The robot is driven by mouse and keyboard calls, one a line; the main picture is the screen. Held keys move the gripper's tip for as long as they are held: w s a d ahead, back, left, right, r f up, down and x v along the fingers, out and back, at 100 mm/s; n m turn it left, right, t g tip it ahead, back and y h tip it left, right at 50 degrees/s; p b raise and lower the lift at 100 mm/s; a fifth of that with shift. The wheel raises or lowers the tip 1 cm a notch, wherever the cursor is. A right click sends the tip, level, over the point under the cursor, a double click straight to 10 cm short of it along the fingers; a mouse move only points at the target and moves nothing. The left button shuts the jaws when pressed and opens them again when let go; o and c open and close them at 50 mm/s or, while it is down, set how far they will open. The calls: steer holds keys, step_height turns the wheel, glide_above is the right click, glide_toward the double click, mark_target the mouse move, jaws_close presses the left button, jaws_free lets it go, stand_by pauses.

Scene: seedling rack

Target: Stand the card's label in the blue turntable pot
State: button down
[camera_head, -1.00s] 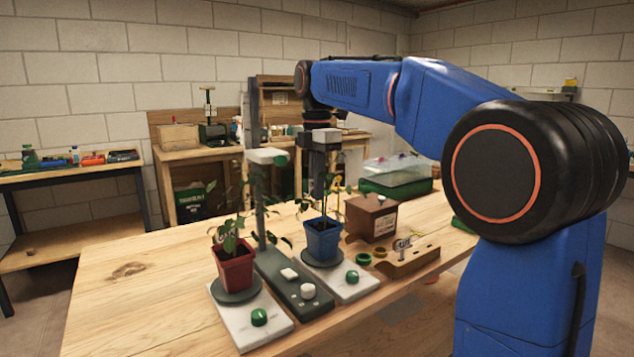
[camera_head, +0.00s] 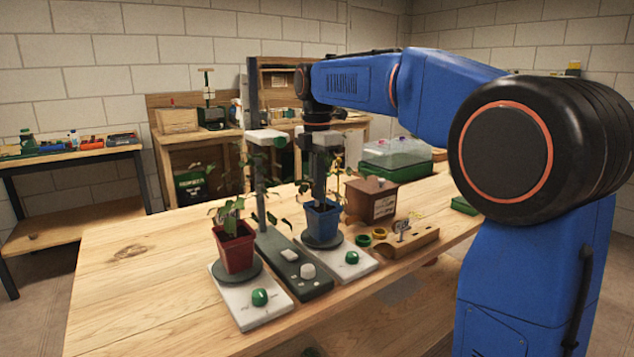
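The blue pot (camera_head: 322,222) holds a leafy plant and stands on a dark round turntable with a white base (camera_head: 352,272) and green knob. My gripper (camera_head: 318,192) points down right over this pot, among the plant's leaves. Its fingertips are small and partly hidden by foliage, so I cannot tell whether they are open or hold a label. A small yellow spot (camera_head: 336,161) shows beside the fingers; I cannot tell what it is. A brown box (camera_head: 368,200) with a pale printed card (camera_head: 385,207) on its front stands right of the pot.
A red pot (camera_head: 234,248) with a plant stands on a similar turntable at left. A dark-based post (camera_head: 292,264) rises between the two. A wooden block (camera_head: 410,241) and small rings (camera_head: 379,233) lie to the right. The table's left part is clear.

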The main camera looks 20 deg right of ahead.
steer(key=shift+s+f, duration=0.2)
steer(key=shift+f, duration=1.1)
steer(key=c, duration=2)
jaws_free()
steer(key=shift+r, duration=0.1)
steer(key=shift+w+r, duration=0.15)
steer(key=shift+r, duration=0.1)
steer(key=r, duration=1.7)
steer(key=shift+s+r, duration=0.3)
steer(key=shift+s+d, duration=0.1)
